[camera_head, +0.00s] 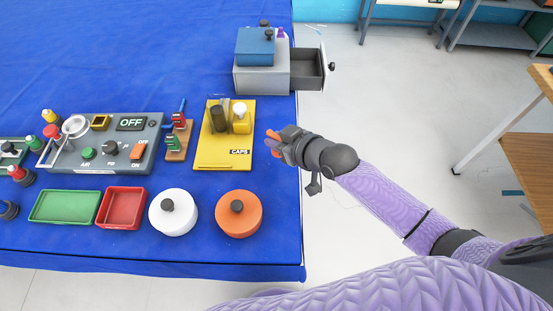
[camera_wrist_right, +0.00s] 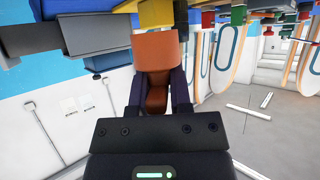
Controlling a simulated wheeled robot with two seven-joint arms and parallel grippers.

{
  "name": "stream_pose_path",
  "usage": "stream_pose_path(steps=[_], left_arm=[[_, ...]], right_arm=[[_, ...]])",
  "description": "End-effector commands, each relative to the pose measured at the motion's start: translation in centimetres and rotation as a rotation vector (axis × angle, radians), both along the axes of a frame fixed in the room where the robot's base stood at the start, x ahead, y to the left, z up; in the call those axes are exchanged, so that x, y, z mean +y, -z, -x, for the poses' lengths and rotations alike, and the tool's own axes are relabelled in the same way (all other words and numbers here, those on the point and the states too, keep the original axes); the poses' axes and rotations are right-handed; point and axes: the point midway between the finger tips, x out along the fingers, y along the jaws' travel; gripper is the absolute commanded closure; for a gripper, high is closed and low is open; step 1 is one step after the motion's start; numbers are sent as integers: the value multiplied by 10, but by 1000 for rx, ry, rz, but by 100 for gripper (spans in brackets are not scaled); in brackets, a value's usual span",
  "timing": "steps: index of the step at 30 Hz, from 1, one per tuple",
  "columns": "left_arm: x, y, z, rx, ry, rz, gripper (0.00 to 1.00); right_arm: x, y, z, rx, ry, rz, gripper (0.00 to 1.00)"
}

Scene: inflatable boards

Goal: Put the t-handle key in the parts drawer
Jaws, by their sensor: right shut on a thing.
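My right gripper (camera_head: 282,143) is shut on an orange piece (camera_head: 272,134), which I take to be the t-handle key's handle. It is held over the table's right edge, just right of the yellow CAPS board. In the right wrist view the orange piece (camera_wrist_right: 155,48) sits between the dark fingers (camera_wrist_right: 160,90); the rest of the key cannot be made out. The parts drawer (camera_head: 307,69) is pulled open to the right from a grey cabinet (camera_head: 262,78) at the back right of the table. My left gripper is not in view.
The yellow CAPS board (camera_head: 212,158) with two posts stands left of the gripper. An orange lidded pot (camera_head: 239,220) and a white one (camera_head: 172,218) stand in front. A blue box (camera_head: 255,48) sits on the cabinet. Blue cloth between board and cabinet is clear.

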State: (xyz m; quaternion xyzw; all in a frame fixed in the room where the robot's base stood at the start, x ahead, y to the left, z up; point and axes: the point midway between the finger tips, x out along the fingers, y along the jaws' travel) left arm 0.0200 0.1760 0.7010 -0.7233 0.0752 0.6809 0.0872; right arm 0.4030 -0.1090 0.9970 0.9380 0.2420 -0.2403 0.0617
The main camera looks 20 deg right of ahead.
Motion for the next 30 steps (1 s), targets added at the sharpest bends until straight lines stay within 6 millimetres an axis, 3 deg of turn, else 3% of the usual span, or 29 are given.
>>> stream_pose_path(steps=[3,7,19,20,24,30], left_arm=[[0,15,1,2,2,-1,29],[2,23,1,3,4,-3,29],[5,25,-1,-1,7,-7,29],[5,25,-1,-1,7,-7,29],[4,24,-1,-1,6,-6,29],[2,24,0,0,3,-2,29]], right_arm=[[0,29,0,3,0,1,100],[0,53,0,0,0,0,100],[0,60,0,-1,0,0,100],[0,59,0,-1,0,0,71],[0,58,0,-1,0,0,42],[0,58,0,-1,0,0,40]])
